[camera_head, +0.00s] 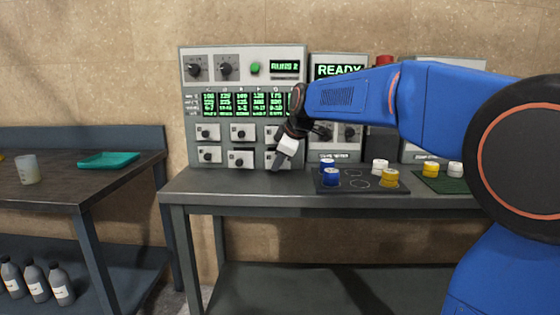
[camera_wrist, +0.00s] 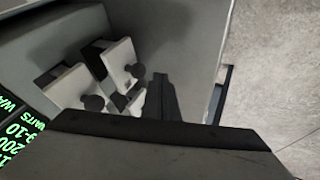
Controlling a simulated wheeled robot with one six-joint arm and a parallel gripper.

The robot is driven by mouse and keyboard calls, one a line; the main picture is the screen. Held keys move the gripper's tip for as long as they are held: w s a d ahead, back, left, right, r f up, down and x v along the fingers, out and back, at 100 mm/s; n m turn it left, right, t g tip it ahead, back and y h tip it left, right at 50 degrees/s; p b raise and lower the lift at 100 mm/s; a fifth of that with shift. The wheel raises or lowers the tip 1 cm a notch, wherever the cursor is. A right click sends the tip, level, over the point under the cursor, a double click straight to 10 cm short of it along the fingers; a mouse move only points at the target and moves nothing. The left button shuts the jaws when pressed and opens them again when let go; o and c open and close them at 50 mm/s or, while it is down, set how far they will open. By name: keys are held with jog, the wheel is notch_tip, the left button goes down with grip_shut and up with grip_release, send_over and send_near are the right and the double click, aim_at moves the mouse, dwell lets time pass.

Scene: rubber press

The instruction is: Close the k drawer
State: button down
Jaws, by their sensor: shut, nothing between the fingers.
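The grey press machine (camera_head: 240,70) has two rows of small white-fronted drawers with black knobs. I cannot read any drawer label, so I cannot tell which is the k drawer. My gripper (camera_head: 279,163) is shut and empty, pointing down in front of the lower right drawer (camera_head: 270,158), which it partly hides. In the wrist view, my gripper's dark fingers (camera_wrist: 160,92) are beside the drawer fronts. One white front (camera_wrist: 124,64) appears to stand out from the panel. Another white front (camera_wrist: 68,88) is to its left. I cannot tell whether the fingers touch a drawer.
The grey bench (camera_head: 230,187) carries the machine. To the right, a dark tray (camera_head: 345,188) holds blue, white and yellow pieces. A second unit with a READY screen (camera_head: 338,72) stands beside the machine. A side table (camera_head: 70,185) holds a teal tray (camera_head: 108,160) and a beaker (camera_head: 29,168).

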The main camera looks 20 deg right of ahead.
jog(key=shift+w+d, duration=0.2)
jog(key=shift+w, duration=0.3)
jog(key=shift+w+d, duration=0.15)
jog(key=shift+w, duration=0.3)
jog(key=w, duration=0.2)
jog(key=w+d, duration=0.1)
jog(key=w, duration=0.2)
jog(key=shift+w+d, duration=0.3)
jog(key=shift+d, duration=0.1)
jog(key=shift+w+d+r, duration=0.1)
jog(key=shift+w+d, duration=0.05)
jog(key=shift+w, duration=0.2)
